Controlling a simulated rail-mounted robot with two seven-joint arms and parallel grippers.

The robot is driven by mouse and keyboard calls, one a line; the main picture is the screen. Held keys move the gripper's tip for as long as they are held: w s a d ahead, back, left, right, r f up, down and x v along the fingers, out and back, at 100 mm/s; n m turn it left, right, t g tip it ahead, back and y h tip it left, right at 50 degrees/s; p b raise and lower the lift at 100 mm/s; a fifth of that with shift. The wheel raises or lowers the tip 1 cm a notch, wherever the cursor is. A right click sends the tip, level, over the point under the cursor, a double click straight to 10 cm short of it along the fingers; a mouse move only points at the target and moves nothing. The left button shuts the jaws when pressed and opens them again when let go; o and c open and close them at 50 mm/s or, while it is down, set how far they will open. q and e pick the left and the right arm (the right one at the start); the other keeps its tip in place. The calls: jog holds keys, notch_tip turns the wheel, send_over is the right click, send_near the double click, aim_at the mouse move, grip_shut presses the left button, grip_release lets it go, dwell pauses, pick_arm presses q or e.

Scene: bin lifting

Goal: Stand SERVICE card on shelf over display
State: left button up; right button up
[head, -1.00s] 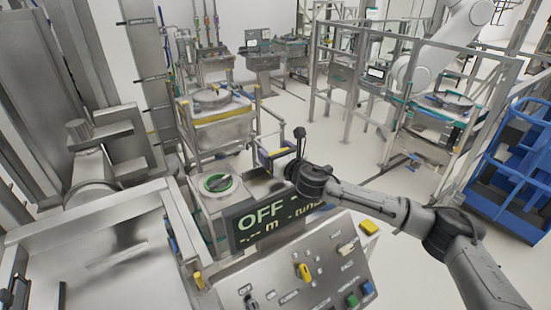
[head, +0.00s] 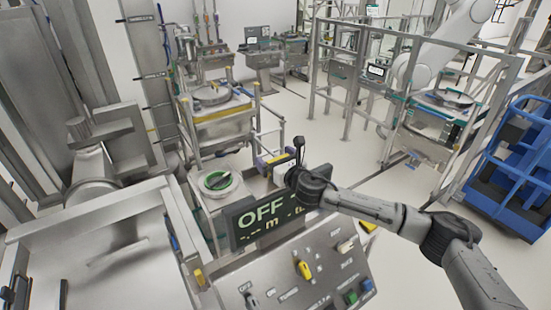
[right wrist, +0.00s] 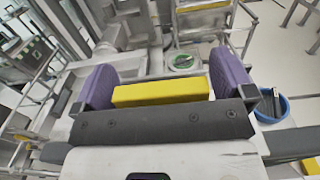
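The dark display (head: 265,220) stands on the console and reads "OFF" in green. A grey metal ledge (head: 258,187) shows behind and above it, partly hidden by my right wrist. My right gripper (head: 277,157) is beyond the display, above the ledge area. In the right wrist view its two purple fingers (right wrist: 165,88) close on both ends of a yellow bar-like piece (right wrist: 160,92), seemingly the card edge-on. No SERVICE lettering is readable, and I cannot tell whether the piece touches the ledge. My left gripper is not in view.
The sloped console panel (head: 325,262) has a yellow switch (head: 304,269) and several buttons. A station with a green ring (head: 217,181) stands left of the ledge.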

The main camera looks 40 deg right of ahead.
jog(key=shift+r, duration=0.3)
jog(key=shift+s+f, duration=0.15)
jog(key=shift+s, duration=0.15)
jog(key=s+a+b, duration=0.1)
jog(key=s+b, duration=0.2)
jog(key=s, duration=0.7)
jog(key=s+a+f+m+g+y, duration=0.1)
jog(key=s+a+f+m+g, duration=0.2)
jog(key=s+a+f+m, duration=0.5)
jog(key=s+a+f+m+g, duration=0.3)
jog(key=a+f+m, duration=0.4)
jog(key=f, duration=0.5)
jog(key=s+a+f+m+g, duration=0.1)
jog(key=s+f+m+g, duration=0.1)
jog(key=s+f+m, duration=0.2)
jog(key=s+a+f+m+g, duration=0.1)
jog(key=s+f+m+g, duration=0.2)
jog(key=s+m, duration=0.5)
jog(key=s+a+f+m+g+y, duration=0.1)
jog(key=s+f+m, duration=0.4)
jog(key=s, duration=0.7)
jog(key=shift+a+f+m+g, duration=0.25)
jog(key=shift+a+m+g, duration=0.25)
jog(key=shift+g, duration=0.7)
